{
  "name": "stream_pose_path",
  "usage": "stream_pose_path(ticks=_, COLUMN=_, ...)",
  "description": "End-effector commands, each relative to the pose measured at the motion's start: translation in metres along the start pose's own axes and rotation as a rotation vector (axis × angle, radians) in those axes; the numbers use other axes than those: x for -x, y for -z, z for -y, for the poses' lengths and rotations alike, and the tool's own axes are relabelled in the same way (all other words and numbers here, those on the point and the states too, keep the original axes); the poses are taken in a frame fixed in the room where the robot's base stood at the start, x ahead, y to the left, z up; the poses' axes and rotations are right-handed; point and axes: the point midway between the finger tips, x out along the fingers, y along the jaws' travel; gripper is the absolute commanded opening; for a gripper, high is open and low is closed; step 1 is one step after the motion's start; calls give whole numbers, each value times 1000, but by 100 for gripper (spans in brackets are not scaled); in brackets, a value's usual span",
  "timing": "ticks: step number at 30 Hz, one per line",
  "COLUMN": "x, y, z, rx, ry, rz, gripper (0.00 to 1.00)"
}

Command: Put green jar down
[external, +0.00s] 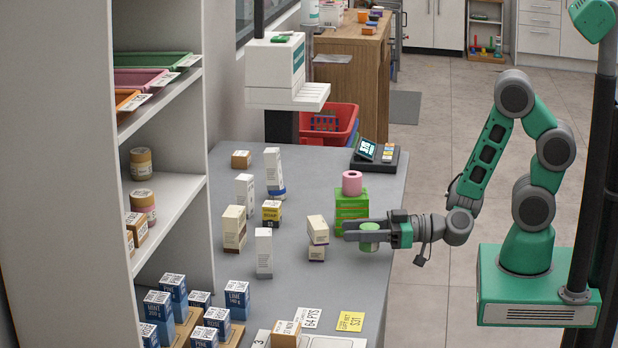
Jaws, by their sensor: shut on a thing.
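The green jar (369,243) is a short cylinder in pale green with a lighter band, over the right part of the grey counter (338,280). My gripper (366,231) reaches in from the right and is shut on the jar, its fingers near the jar's top. The jar looks upright. Its base is at or just above the counter; I cannot tell whether it touches. A bright green box (351,199) stands close behind the gripper, with a pink roll (352,183) on top.
Stacked small boxes (317,232) stand just left of the jar. White cartons (264,253) stand farther left. A card terminal (378,153) is at the back right. Price cards (349,321) lie at the front. Counter between the jar and these cards is clear. Shelves (165,215) rise at left.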

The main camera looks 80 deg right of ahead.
Motion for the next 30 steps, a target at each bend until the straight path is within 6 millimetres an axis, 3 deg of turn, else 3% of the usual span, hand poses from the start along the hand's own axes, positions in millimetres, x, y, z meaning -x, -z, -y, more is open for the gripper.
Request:
stream_pose_path(ticks=1, x=0, y=-17, z=0, rx=0, ry=-1, rz=0, gripper=1)
stream_pose_path(ticks=3, x=0, y=-23, z=0, rx=1, ry=0, rz=-1, gripper=1)
stream_pose_path(ticks=15, x=0, y=-27, z=0, rx=1, ry=0, rz=0, gripper=1)
stream_pose_path(ticks=16, x=0, y=-25, z=0, rx=1, ry=0, rz=0, gripper=43)
stream_pose_path(ticks=23, x=0, y=-25, z=0, rx=1, ry=0, rz=0, gripper=62)
stream_pose_path(ticks=30, x=0, y=-25, z=0, rx=1, ry=0, rz=0, gripper=62)
